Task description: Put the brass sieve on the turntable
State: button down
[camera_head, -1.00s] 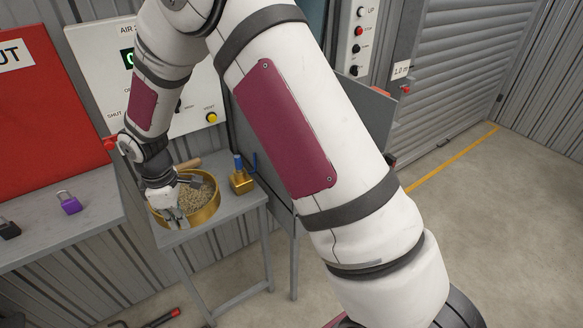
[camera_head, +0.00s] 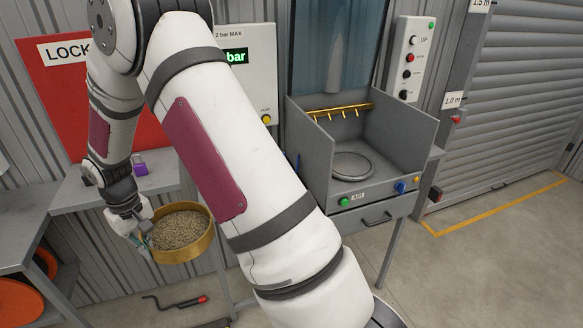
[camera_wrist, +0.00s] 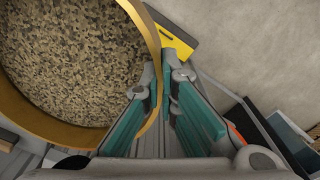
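The brass sieve (camera_head: 205,245) is a round golden pan filled with tan-brown grains, at the lower left in the head view. My gripper (camera_head: 146,243) is at its left side, shut on its rim. In the wrist view the sieve (camera_wrist: 152,28) fills the upper left. Its rim runs between the teal fingers of my gripper (camera_wrist: 162,105), one inside the pan and one outside. The sieve looks about level and held up in the air. The turntable (camera_head: 352,167) is a round grey disc on the floor of the open-fronted grey booth, and it looks empty.
The booth (camera_head: 419,150) has side walls and a brass bar with nozzles (camera_head: 340,110) above the turntable. A grey bench (camera_head: 80,192) with a purple padlock (camera_head: 140,166) stands at left. Orange discs (camera_head: 20,300) sit lower left.

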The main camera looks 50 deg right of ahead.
aim_at(349, 163)
jog(key=k+l+u, duration=0.15)
jog(key=u, duration=0.25)
jog(key=k+l+u, duration=0.1)
jog(key=k+u, duration=0.25)
jog(key=k+z, duration=0.25)
jog(key=l+z, duration=0.15)
jog(key=z, duration=0.15)
jog(key=k+l+z, duration=0.2)
jog(key=z, duration=1)
jog(key=i+l+z, duration=0.15)
jog(key=z, duration=0.15)
jog(key=i+l+z, duration=0.1)
jog(key=i+z, duration=0.25)
jog(key=i, duration=0.5)
